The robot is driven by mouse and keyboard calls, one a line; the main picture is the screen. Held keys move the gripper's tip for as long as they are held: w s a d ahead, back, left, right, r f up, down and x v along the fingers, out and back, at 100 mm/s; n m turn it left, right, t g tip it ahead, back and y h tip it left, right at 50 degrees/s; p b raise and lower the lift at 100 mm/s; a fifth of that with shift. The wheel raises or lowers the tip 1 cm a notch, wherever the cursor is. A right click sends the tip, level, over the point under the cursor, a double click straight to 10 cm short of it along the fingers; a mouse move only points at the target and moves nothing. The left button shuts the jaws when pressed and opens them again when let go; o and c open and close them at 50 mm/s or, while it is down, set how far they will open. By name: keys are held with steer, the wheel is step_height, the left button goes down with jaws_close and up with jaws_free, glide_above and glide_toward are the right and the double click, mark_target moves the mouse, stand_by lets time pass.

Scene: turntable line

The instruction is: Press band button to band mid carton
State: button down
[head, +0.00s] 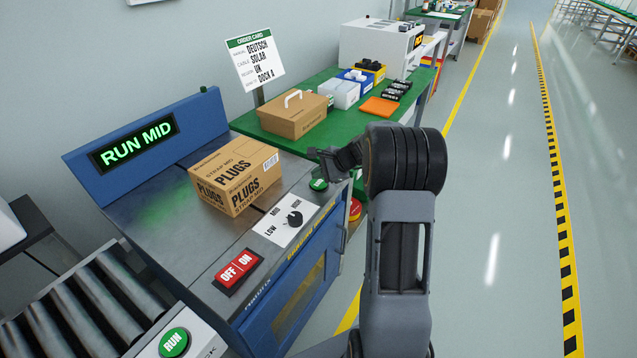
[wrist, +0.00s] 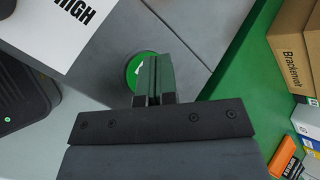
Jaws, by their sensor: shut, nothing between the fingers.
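The band button is a round green button (head: 318,184) on the right end of the banding machine's grey top. It also shows in the wrist view (wrist: 132,68), partly covered by my fingers. My gripper (head: 318,158) is shut and empty, with its fingertips (wrist: 156,60) over or beside the button; I cannot tell whether they touch it. The mid carton (head: 232,178), a brown box marked PLUGS and STRAP MID, stands on the machine top left of my gripper. I see no band on it. The machine's display (head: 134,143) reads RUN MID.
A dial (head: 294,218) with LOW and HIGH labels and a red OFF/ON switch (head: 239,271) sit along the machine's front edge. A green table (head: 330,130) behind holds a handled carton (head: 292,116) and coloured bins. Rollers (head: 85,310) lie at lower left. The right floor is clear.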

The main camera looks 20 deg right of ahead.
mark_target(319, 184)
steer(key=shift+r+p, duration=1.9)
steer(key=shift+r, duration=0.6)
steer(key=shift+s+f+n, duration=0.1)
steer(key=shift+f+n, duration=0.05)
steer(key=shift+n, duration=0.15)
steer(key=s+f, duration=0.1)
steer(key=s+f+n+g, duration=0.2)
steer(key=s, duration=0.1)
steer(key=shift+a+h, duration=0.2)
steer(key=shift+h, duration=0.1)
steer(key=s+a+r+n+h+p, duration=0.2)
steer(key=s+a+r+n+p, duration=0.1)
steer(key=s+r+n, duration=0.2)
steer(key=s+a+r+n+h+p, duration=0.2)
steer(key=s+a+r+n+p, duration=0.2)
steer(key=s+r, duration=0.4)
steer(key=s+a+r+n+g+h+p, duration=0.1)
steer(key=s+a+r+n+h+p, duration=0.1)
steer(key=s+r+n, duration=0.4)
steer(key=s+a+r+p, duration=0.1)
steer(key=s+a, duration=0.1)
steer(key=s, duration=0.2)
steer(key=shift+a+n, duration=0.25)
steer(key=shift+n, duration=0.05)
